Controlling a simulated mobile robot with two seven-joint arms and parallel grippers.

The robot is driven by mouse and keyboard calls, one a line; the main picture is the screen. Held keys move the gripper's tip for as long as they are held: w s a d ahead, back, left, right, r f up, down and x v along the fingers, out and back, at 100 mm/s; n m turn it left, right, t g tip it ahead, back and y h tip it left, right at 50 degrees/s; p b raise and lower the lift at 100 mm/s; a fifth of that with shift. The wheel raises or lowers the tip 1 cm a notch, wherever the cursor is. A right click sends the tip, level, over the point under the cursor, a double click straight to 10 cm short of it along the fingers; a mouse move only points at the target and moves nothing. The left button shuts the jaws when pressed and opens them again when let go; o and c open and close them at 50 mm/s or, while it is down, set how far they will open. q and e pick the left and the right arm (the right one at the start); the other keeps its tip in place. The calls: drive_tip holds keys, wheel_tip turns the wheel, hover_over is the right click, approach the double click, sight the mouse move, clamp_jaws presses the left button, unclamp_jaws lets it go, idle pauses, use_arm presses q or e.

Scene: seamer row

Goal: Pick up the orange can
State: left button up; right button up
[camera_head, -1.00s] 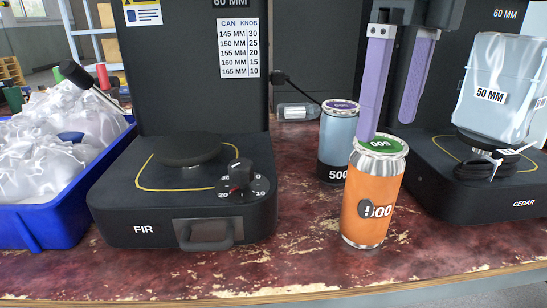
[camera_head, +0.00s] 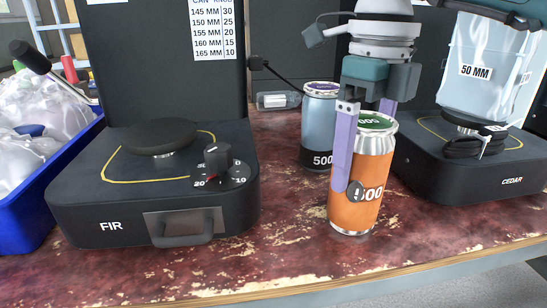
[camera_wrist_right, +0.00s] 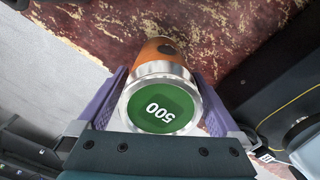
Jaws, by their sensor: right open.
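The orange can (camera_head: 360,185) stands upright on the worn red bench, with a green "500" lid and a black mark on its side. My right gripper (camera_head: 366,170) is lowered over it, open. One purple finger is in front of the can's left side; the other is mostly hidden behind the can. In the right wrist view the can (camera_wrist_right: 160,95) sits between the two purple fingers (camera_wrist_right: 162,105), its green lid close to the palm. Whether the fingers touch the can is not clear. My left gripper is not in view.
A blue-grey can (camera_head: 319,125) stands just behind, left of the orange can. The FIR machine (camera_head: 150,205) is at left and the CEDAR machine (camera_head: 465,170) close at right. A blue crate of bags (camera_head: 25,200) is far left. The bench's front edge (camera_head: 300,292) is near.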

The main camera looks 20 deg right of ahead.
drive_tip(key=shift+c, duration=0.3)
drive_tip(key=shift+r, duration=0.1)
clamp_jaws()
idle(0.4)
